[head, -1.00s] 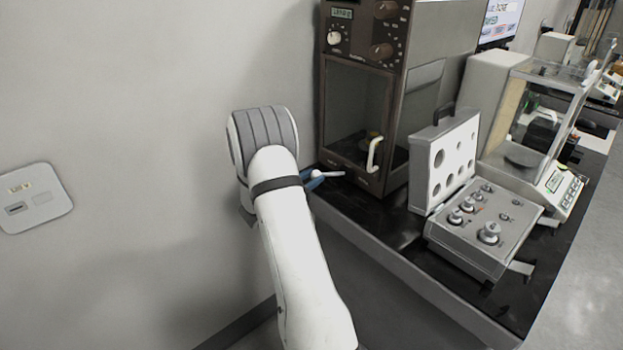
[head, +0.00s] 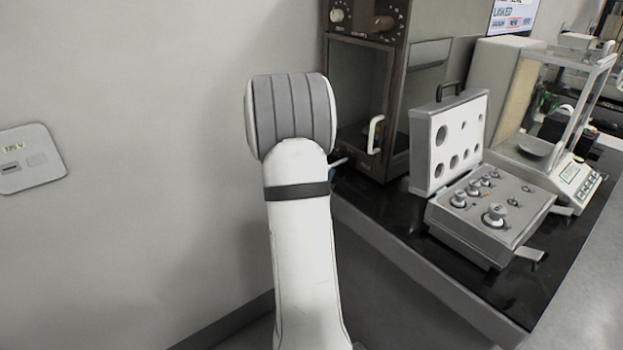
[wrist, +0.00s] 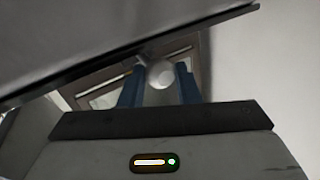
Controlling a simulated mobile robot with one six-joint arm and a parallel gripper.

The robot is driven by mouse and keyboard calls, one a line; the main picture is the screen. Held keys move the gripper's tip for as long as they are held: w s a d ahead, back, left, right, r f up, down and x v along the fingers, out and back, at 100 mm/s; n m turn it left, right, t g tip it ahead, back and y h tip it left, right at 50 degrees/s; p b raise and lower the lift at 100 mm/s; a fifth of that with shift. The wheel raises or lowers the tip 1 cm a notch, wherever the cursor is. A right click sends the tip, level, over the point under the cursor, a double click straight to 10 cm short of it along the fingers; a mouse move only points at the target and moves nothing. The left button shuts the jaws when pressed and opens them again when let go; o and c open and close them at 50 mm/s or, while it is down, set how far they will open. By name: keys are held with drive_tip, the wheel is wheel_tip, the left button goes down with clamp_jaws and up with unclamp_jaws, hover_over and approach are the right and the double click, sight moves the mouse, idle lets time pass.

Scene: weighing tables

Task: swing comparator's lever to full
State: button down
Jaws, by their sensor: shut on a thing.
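The comparator (head: 400,120) is the tall brown cabinet with a glazed door at the back left of the table. Its lever (head: 340,161) shows as a short pale piece at the cabinet's lower left, mostly hidden by my arm. In the wrist view, my gripper (wrist: 160,82) has its two blue fingers on either side of a pale, rounded lever knob (wrist: 160,74) and is shut on it. In the head view only a sliver of blue finger shows beside my arm. The lever's exact angle and any end mark cannot be made out.
An open weight case (head: 475,232) with several weights stands right of the comparator on the black table (head: 390,225). A glass-sided balance (head: 560,170) is farther right. A plain wall with a switch plate (head: 30,160) lies to the left. The table underside or edge looms close in the wrist view.

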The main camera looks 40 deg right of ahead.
sight(340, 189)
drive_tip(key=shift+s+d+b, duration=0.25)
drive_tip(key=shift+s+b, duration=0.35)
drive_tip(key=shift+s, duration=0.2)
drive_tip(key=shift+s+d+b, duration=0.2)
drive_tip(key=shift+s+b, duration=0.45)
drive_tip(key=shift+s, duration=0.2)
drive_tip(key=shift+s+d+b, duration=0.25)
drive_tip(key=shift+s+b, duration=0.35)
drive_tip(key=shift+s, duration=0.3)
drive_tip(key=c, duration=1.1)
unclamp_jaws()
drive_tip(key=shift+a, duration=0.35)
drive_tip(key=v, duration=0.7)
drive_tip(key=shift+s, duration=0.1)
